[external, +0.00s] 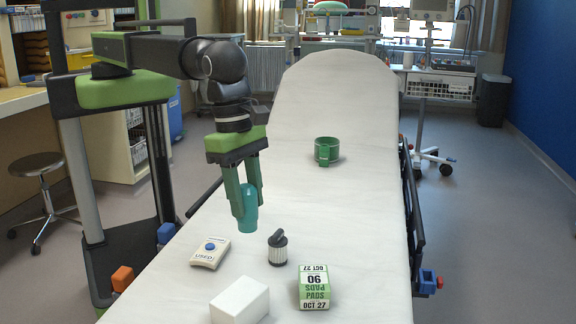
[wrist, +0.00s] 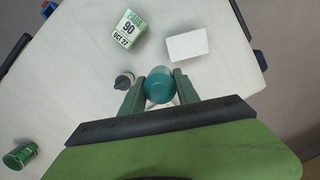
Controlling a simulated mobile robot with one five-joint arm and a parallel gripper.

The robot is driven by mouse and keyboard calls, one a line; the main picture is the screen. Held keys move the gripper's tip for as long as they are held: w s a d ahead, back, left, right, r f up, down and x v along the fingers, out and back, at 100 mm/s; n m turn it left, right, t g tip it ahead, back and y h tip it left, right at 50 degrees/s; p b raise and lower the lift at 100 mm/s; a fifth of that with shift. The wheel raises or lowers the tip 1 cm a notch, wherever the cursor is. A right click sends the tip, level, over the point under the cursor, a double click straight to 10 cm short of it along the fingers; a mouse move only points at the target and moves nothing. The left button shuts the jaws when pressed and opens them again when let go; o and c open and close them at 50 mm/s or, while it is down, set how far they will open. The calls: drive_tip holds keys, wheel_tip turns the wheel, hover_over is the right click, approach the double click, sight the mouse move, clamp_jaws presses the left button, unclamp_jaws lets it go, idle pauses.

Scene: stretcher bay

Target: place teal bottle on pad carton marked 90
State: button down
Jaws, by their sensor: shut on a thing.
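My gripper (external: 244,200) is shut on the teal bottle (external: 248,214), with a green finger on each side of it. The bottle hangs upright over the stretcher, and I cannot tell exactly how high. In the wrist view the bottle (wrist: 158,88) sits between the fingertips (wrist: 158,86). The pad carton marked 90 (external: 313,288) is green and white and stands on the stretcher to the right of and nearer the camera than the bottle. It also shows at the upper left of the wrist view (wrist: 129,36). Nothing rests on its top.
A grey-and-white canister (external: 277,249) stands between bottle and carton. A plain white box (external: 240,301) lies left of the carton. A beige device with a blue button (external: 210,252) lies at left. A green cup-like container (external: 326,151) stands farther back. The stretcher's (external: 350,220) right side is clear.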

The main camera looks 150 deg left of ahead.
drive_tip(key=w+a+f+b, duration=0.1)
drive_tip(key=a+f+b, duration=0.2)
drive_tip(key=w+a+f+b, duration=0.1)
drive_tip(key=a+f+b, duration=0.2)
drive_tip(key=a+f, duration=0.1)
drive_tip(key=w+a+f+b, duration=0.1)
drive_tip(key=a+f+b, duration=0.2)
drive_tip(key=f+b, duration=0.1)
drive_tip(key=shift+w+a, duration=0.15)
drive_tip(key=shift+w, duration=0.05)
drive_tip(key=shift+r, duration=0.2)
drive_tip(key=shift+f, duration=0.1)
drive_tip(key=c, duration=0.9)
unclamp_jaws()
